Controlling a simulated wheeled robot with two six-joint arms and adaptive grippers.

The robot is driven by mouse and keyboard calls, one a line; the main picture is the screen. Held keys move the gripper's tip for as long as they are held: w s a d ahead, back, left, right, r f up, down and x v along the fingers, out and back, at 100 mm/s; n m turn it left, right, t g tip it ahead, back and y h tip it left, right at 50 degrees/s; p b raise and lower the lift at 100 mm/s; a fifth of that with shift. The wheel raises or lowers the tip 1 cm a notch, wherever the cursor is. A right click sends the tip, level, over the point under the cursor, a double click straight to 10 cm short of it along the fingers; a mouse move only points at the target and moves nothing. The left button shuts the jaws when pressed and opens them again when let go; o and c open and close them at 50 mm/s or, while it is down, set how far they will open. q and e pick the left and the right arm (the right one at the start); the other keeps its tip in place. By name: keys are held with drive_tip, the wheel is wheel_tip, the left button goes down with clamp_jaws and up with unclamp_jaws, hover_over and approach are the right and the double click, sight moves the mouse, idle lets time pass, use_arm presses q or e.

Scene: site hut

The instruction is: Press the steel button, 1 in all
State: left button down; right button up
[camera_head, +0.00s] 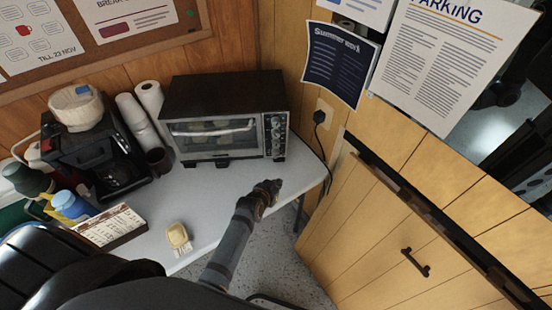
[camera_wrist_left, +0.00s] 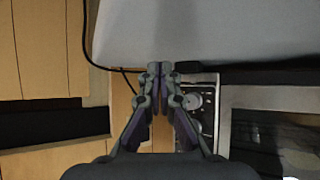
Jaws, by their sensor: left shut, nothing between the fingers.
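The toaster oven (camera_head: 225,120), dark on top with a glass door, stands at the back of the white table. Its steel control panel (camera_head: 278,138) is at the right end of its front and carries several small round controls. I cannot tell which of them is the steel button. In the left wrist view the panel (camera_wrist_left: 211,86) shows a round knob (camera_wrist_left: 193,101), partly beside my fingers. My left gripper (camera_head: 269,190) is shut and empty, in front of and below the panel. Its fingertips (camera_wrist_left: 160,68) appear left of the panel in the wrist view. My right gripper is out of view.
The white table (camera_head: 205,195) has bare room before the oven. A plug with a cable (camera_head: 319,118) is on the wall right of the oven.

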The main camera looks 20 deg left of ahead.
use_arm(q)
drive_tip(key=w, duration=0.1)
drive_tip(key=w+a+b, duration=0.1)
drive_tip(key=w+b, duration=0.1)
drive_tip(key=shift+w+a+f, duration=0.2)
drive_tip(key=shift+w+f, duration=0.1)
drive_tip(key=shift+w, duration=0.05)
drive_tip(key=w+b, duration=0.1)
drive_tip(key=w+a, duration=0.1)
drive_tip(key=shift+w+a+r+b, duration=0.15)
drive_tip(key=shift+w+b, duration=0.2)
drive_tip(key=shift+w, duration=0.05)
drive_tip(key=shift+w+a+r, duration=0.1)
drive_tip(key=shift+w+a, duration=0.15)
drive_tip(key=shift+w, duration=0.35)
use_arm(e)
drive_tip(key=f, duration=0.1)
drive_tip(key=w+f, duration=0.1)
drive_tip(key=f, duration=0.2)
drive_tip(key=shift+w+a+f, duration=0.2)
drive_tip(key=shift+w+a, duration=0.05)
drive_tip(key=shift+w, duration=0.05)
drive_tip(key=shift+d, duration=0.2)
use_arm(q)
drive_tip(key=shift+w+a, duration=0.15)
drive_tip(key=shift+w, duration=0.25)
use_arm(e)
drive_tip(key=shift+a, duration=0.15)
